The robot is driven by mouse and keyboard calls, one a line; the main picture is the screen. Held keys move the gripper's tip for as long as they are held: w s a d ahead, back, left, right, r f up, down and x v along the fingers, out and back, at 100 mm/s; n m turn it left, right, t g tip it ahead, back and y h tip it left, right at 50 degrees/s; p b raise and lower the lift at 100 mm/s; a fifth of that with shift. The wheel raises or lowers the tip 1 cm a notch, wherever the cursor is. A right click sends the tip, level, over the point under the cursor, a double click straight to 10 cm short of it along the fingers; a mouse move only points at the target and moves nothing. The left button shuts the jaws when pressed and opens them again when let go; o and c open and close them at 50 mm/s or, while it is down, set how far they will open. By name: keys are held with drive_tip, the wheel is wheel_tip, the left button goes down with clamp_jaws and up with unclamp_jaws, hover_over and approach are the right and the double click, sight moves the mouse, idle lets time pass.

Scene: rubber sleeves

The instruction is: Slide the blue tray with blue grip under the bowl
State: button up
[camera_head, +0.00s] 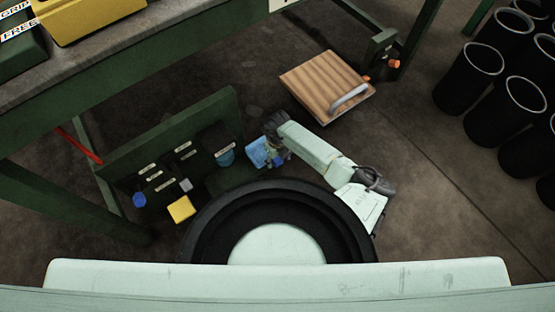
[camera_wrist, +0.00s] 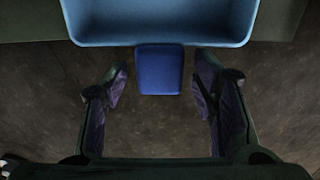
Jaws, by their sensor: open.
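The light blue tray (camera_head: 259,153) is low by the green panel in the head view, partly hidden by my gripper (camera_head: 273,150). In the wrist view the tray (camera_wrist: 160,40) spans the top, with its near wall facing me. Its darker blue grip (camera_wrist: 160,70) sticks out towards me. My gripper (camera_wrist: 162,80) is open, with one finger on each side of the grip and a gap on both sides. A round blue thing (camera_head: 226,157) sits in a dark housing left of the tray; I cannot tell whether it is the bowl.
A green panel (camera_head: 165,140) with several labelled fittings stands left of the tray. A yellow block (camera_head: 181,209) is below it. A wooden board with a handle (camera_head: 322,82) lies at upper right. Several black cylinders (camera_head: 468,78) stand far right. Floor between is clear.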

drive_tip(key=shift+f, duration=0.4)
drive_tip(key=shift+c, duration=0.3)
clamp_jaws()
idle(0.4)
